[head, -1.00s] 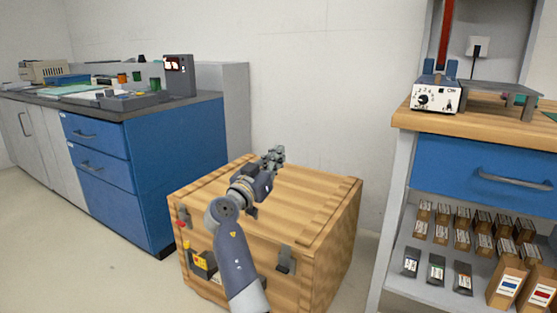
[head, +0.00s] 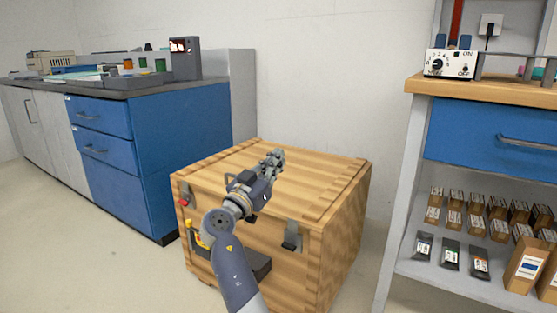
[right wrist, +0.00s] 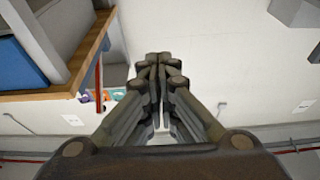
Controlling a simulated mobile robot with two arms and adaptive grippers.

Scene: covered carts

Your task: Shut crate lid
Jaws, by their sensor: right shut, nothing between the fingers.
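The wooden crate (head: 335,250) stands on the floor against the wall between the two benches. Its lid (head: 310,176) lies flat on top and looks shut, with no gap that I can make out. A metal latch (head: 291,236) is on the right of its front face; the left part of the front is partly hidden by my arm. My right gripper (head: 276,156) is shut and empty, over the lid in the head view; I cannot tell if it touches. The right wrist view shows its closed fingers (right wrist: 160,75) against the wall. My left gripper is not in view.
A blue drawer cabinet (head: 150,150) with a dark top stands at the left. A wooden-topped bench (head: 480,98) with a lower shelf of boxes stands close at the right. Floor (head: 90,235) is clear at the front left.

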